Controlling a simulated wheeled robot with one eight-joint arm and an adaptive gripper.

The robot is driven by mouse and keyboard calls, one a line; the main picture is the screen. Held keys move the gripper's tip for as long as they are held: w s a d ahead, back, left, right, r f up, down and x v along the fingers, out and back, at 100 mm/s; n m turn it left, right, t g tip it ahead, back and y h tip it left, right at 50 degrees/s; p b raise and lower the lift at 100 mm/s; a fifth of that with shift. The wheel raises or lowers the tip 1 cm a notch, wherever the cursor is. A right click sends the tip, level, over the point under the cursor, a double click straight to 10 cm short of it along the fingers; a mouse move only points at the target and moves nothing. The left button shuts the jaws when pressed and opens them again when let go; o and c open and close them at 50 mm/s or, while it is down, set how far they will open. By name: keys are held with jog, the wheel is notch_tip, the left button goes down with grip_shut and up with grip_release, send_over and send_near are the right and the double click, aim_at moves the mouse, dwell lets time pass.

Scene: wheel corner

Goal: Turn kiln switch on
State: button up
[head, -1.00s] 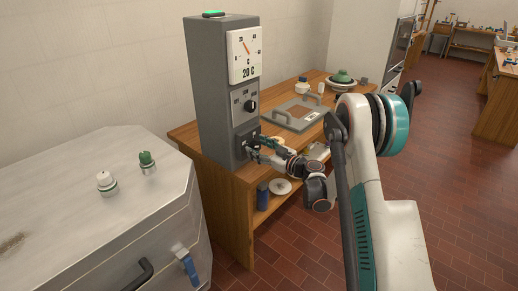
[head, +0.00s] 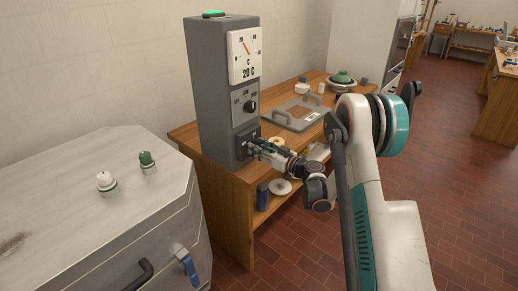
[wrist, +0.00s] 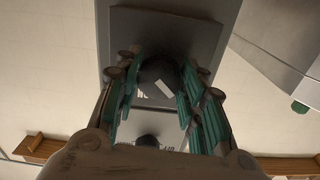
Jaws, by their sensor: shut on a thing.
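The tall grey kiln control box (head: 215,100) stands on the wooden bench. Its front has a temperature dial reading 20 C, a black knob (head: 251,106) below that, and a lower panel where my gripper (head: 252,147) is. In the wrist view the dark round kiln switch (wrist: 158,78), with a pale mark on it, sits between the green fingers of my gripper (wrist: 160,92). The fingers are shut on it from both sides. The switch is mostly hidden by the fingers in the head view. The other black knob (wrist: 147,141) shows lower in the wrist view.
A green light (head: 213,14) glows on top of the box. A grey handled plate (head: 291,115) and a green-lidded pot (head: 342,80) are on the bench (head: 183,134). The large grey kiln (head: 70,215) stands at the left. Red floor tiles at the right are clear.

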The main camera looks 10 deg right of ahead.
jog(key=shift+m, duration=7.1)
jog(key=o, duration=1)
jog(key=shift+o, duration=0.2)
jog(key=shift+s, duration=0.1)
jog(key=v, duration=1.2)
